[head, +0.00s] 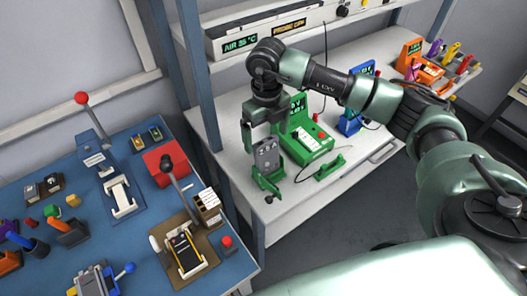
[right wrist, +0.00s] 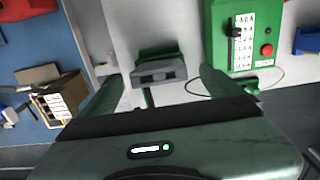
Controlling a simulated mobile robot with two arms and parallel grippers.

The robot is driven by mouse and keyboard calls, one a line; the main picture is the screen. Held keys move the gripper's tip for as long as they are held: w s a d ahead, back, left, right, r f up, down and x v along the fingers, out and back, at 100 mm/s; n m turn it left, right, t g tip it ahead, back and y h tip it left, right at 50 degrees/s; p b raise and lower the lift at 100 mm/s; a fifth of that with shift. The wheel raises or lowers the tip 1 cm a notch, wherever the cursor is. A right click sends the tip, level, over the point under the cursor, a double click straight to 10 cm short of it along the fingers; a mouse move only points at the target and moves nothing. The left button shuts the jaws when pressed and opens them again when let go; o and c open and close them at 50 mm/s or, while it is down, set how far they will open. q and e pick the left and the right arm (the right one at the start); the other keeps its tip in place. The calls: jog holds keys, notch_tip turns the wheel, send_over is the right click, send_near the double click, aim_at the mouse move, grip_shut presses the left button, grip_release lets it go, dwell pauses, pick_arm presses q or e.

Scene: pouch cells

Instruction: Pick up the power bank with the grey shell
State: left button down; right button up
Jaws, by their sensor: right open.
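The power bank with the grey shell (head: 267,156) stands upright in a green holder (head: 270,184) on the white bench in the head view. In the right wrist view its grey end with two dark ports (right wrist: 160,74) faces the camera, and the green holder (right wrist: 157,52) shows behind it. My right gripper (head: 266,134) is open above the power bank. In the right wrist view its two green fingers lie left and right of the grey shell, with gaps on both sides. Its lower part is partly hidden. My left gripper is not in view.
A green tester (head: 307,141) with a red button stands just right of the holder, with a green cabled piece (head: 321,168) in front. Blue (head: 349,124) and orange (head: 424,70) stations stand farther along. A blue table (head: 130,240) with presses is at left.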

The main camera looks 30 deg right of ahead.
aim_at(267, 152)
jog(key=f, duration=0.1)
jog(key=s+f+p, duration=0.1)
jog(key=shift+f, duration=0.35)
notch_tip(267, 152, down, 4)
jog(key=shift+w+r+p, duration=0.15)
jog(key=shift+r+p, duration=0.05)
jog(key=shift+p, duration=0.7)
jog(key=shift+f, duration=0.25)
jog(key=c, duration=1.4)
jog(key=shift+c, duration=0.4)
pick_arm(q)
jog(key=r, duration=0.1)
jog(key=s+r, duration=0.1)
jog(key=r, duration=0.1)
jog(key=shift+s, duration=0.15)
pick_arm(e)
jog(key=shift+r, duration=0.15)
